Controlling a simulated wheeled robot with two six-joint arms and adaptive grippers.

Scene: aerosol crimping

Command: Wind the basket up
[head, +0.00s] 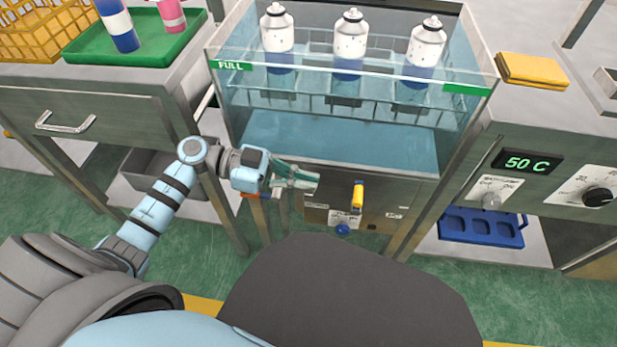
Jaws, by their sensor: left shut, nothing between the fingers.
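The basket (387,110) is a clear wire rack inside a glass tank (465,110). Three white and blue cans, the left (277,35), the middle (350,42) and the right (427,48), stand upright in it. A yellow handle (357,195) sticks out below the tank's front. My left gripper (316,181) is shut and empty, in front of the tank's lower front and left of the yellow handle, apart from it in the picture. My right gripper is out of view.
A green tray (75,52) with two cans and a yellow crate (28,35) are on the left bench. A yellow cloth (531,70) lies right of the tank. A 50 C display (527,162) and knobs are at right, above a blue rack (481,227).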

